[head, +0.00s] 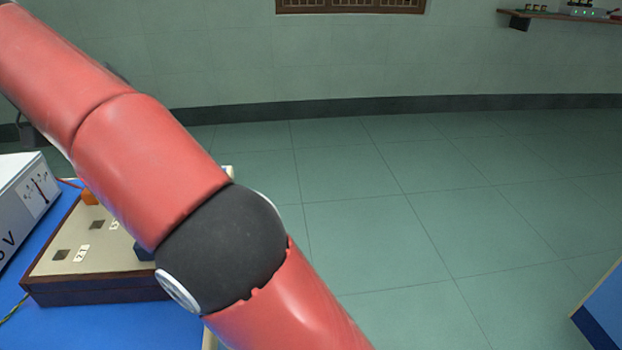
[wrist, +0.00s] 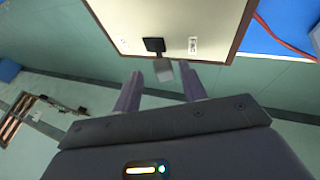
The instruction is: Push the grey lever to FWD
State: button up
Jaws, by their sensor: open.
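In the wrist view a light grey lever knob (wrist: 164,70) sticks out from a black mount on a cream control panel (wrist: 125,22). My gripper (wrist: 160,78) is open, with one finger on each side of the knob in the picture. I cannot tell whether a finger touches it or how deep the knob sits between them. A small white label (wrist: 193,46) sits beside the lever, too small to read. In the head view the panel box (head: 105,262) is partly behind my red arm; the grey lever and my gripper do not show there.
The box stands on a blue bench (head: 95,325). A white instrument with a dial (head: 38,195) is at its left, and an orange part (head: 90,198) shows at the box's far side. Open tiled floor lies to the right, with another blue surface (head: 605,315) at the right edge.

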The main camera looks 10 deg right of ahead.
jog(key=d+y, duration=0.1)
jog(key=d+y+b, duration=0.1)
jog(key=shift+s+d+r+m+y, duration=0.1)
jog(key=shift+d+r+m+y, duration=0.1)
jog(key=shift+m+y, duration=0.1)
jog(key=y+b, duration=0.1)
jog(key=d+b, duration=0.1)
jog(key=shift+f+y+b, duration=0.25)
jog(key=shift+y+b, duration=0.1)
jog(key=shift+y, duration=0.05)
jog(key=p+v, duration=0.4)
jog(key=v, duration=0.5)
jog(key=d+f, duration=0.4)
jog(key=d, duration=0.9)
jog(key=s+d+f+y, duration=0.1)
jog(key=s+d+f, duration=0.6)
jog(key=d+f, duration=0.3)
jog(key=shift+s+d+f+t, duration=0.2)
jog(key=shift+s+d+t, duration=0.1)
jog(key=shift+d, duration=0.5)
jog(key=shift+w, duration=0.1)
